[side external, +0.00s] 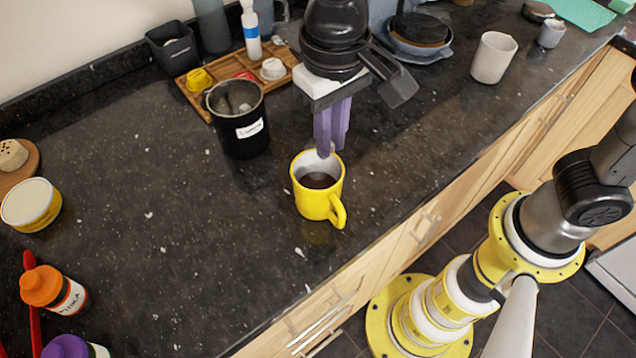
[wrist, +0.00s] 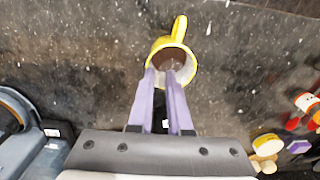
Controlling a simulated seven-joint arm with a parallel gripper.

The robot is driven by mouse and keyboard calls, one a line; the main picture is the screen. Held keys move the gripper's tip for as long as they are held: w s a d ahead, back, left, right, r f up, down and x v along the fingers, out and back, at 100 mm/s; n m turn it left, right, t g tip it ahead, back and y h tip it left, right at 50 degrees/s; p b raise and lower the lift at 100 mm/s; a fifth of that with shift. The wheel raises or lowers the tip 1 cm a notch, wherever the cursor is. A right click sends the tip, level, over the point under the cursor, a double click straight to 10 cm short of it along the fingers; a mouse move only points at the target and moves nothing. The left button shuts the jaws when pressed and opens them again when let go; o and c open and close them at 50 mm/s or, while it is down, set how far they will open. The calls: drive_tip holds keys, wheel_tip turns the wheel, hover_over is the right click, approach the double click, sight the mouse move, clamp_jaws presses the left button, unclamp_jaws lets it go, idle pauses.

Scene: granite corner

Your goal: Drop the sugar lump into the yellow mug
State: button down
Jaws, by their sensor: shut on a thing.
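The yellow mug (side external: 318,203) stands upright near the counter's front edge with dark liquid inside and its handle toward the front. It also shows in the wrist view (wrist: 180,27). My gripper (side external: 326,153) points down with its purple fingers, the tips at the mug's rear rim in the side view. In the wrist view the fingertips (wrist: 161,72) overlap the mug's opening. My gripper is shut on the sugar lump, which is mostly hidden; only a small pale patch shows by the fingertips. I cannot tell how far the tips are above the rim.
A black container with a white label (side external: 240,120) stands behind and left of the mug. A wooden tray (side external: 190,98) with small items is behind it. A pale cup (side external: 493,58) stands at right.

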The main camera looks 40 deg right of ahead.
drive_tip(key=shift+f, duration=1.4)
drive_tip(key=c, duration=0.8)
unclamp_jaws()
drive_tip(key=shift+o, duration=0.2)
drive_tip(key=shift+r, duration=0.1)
wheel_tip(320, 180, up, 14)
drive_tip(key=shift+d, duration=0.1)
